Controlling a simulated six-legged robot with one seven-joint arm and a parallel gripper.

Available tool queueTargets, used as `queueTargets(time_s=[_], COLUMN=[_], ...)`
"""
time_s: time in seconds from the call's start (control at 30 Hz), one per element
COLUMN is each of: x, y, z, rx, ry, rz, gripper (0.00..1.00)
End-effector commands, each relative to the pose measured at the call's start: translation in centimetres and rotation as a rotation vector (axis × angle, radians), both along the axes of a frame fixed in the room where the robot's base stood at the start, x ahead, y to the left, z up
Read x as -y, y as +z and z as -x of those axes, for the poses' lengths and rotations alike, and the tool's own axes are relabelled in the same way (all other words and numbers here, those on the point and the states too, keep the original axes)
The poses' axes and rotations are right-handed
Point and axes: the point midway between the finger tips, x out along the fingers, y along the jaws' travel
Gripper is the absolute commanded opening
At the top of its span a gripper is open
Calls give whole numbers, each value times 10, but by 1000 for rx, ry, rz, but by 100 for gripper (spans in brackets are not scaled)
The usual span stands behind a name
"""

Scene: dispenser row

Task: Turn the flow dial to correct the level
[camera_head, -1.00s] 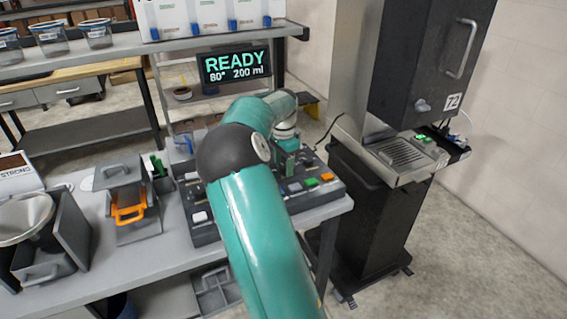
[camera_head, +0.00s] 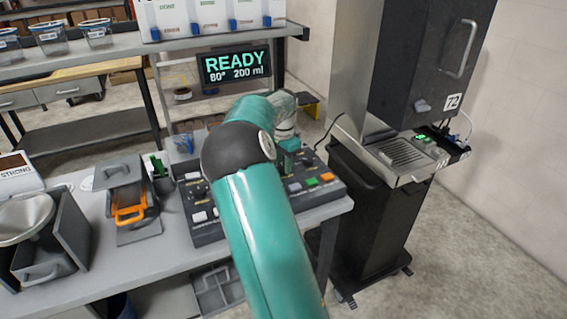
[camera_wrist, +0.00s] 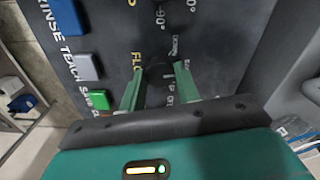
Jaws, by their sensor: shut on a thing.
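The dark control panel (camera_head: 208,229) lies on the bench, with white, grey, green and orange buttons. In the wrist view, my gripper (camera_wrist: 160,78) reaches down to the panel with its two green fingers on either side of the dark flow dial (camera_wrist: 160,71), shut on it. The dial is hard to make out against the black panel. The yellow lettering beside it is partly covered and reads "FLO". In the head view, my arm hides the dial and the fingertips. The display (camera_head: 235,66) reads READY, 80°, 200 ml.
Several buttons lie beside the dial, including a green one (camera_wrist: 98,100) and a blue one (camera_wrist: 66,17). A dark machine (camera_head: 425,60) stands to the right.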

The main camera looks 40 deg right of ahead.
Motion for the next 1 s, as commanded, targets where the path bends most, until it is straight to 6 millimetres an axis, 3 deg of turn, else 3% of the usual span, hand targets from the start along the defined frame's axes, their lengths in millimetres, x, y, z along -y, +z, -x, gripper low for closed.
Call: queueTargets(time_s=[1.0], x=[0], y=[0], z=[0], rx=[0], ry=[841], rz=[0], gripper=[9])
